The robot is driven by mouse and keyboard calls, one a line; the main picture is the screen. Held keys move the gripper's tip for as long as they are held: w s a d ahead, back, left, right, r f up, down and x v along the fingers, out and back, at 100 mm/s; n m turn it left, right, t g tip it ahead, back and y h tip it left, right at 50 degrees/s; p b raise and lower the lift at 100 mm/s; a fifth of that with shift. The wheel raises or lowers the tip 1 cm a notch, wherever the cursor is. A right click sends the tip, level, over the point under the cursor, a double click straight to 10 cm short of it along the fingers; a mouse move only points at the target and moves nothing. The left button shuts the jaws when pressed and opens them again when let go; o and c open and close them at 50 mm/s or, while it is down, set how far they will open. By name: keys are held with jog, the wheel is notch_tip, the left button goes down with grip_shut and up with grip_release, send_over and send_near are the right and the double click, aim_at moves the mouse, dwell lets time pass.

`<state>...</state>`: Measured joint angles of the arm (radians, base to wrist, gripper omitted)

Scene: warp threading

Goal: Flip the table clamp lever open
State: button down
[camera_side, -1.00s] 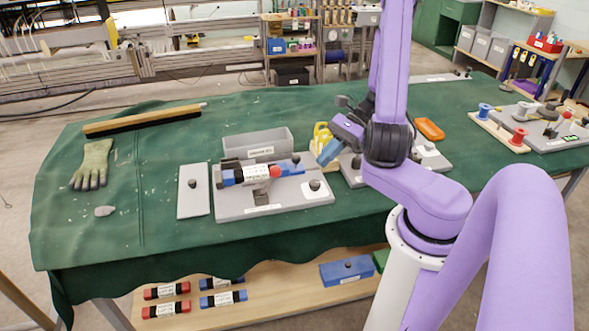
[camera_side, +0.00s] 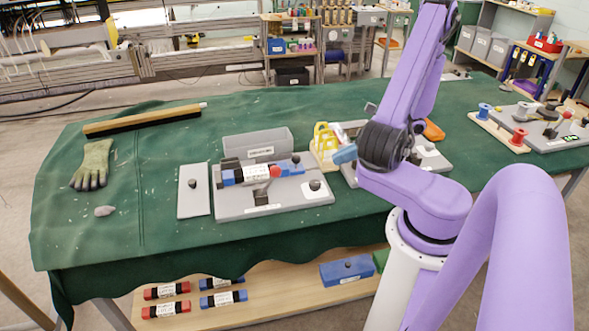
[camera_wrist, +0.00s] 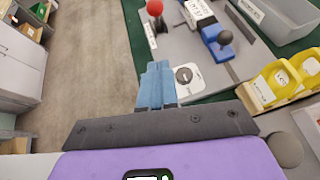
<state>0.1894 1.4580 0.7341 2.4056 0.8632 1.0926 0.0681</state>
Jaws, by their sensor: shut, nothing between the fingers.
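A grey board (camera_side: 231,206) on the green table carries a fixture with a blue and white bar (camera_side: 248,175), a red ball knob (camera_side: 275,171) and a blue end part with a dark knob (camera_side: 295,159). In the wrist view the red ball knob (camera_wrist: 154,7) tops a short dark lever, and the blue part (camera_wrist: 216,44) sits to its right. I cannot tell for certain which part is the table clamp lever. My gripper (camera_side: 340,156) is shut and empty, to the right of the fixture and apart from it. Its blue fingers (camera_wrist: 157,70) show in the wrist view.
A yellow holder (camera_side: 323,143) stands close by my gripper. A grey bin (camera_side: 258,143) stands behind the board. The left of the table has free room.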

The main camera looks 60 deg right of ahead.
jog(key=shift+w+a, duration=0.1)
jog(key=x, duration=1)
jog(key=shift+a, duration=0.2)
jog(key=shift+w+a+r, duration=0.25)
jog(key=shift+w, duration=0.25)
jog(key=shift+w+a+r, duration=0.25)
jog(key=shift+w+a, duration=0.05)
jog(key=shift+w, duration=0.2)
jog(key=shift+w+a+r, duration=0.2)
jog(key=shift+w+a, duration=0.1)
jog(key=shift+w, duration=0.25)
jog(key=shift+r, duration=0.15)
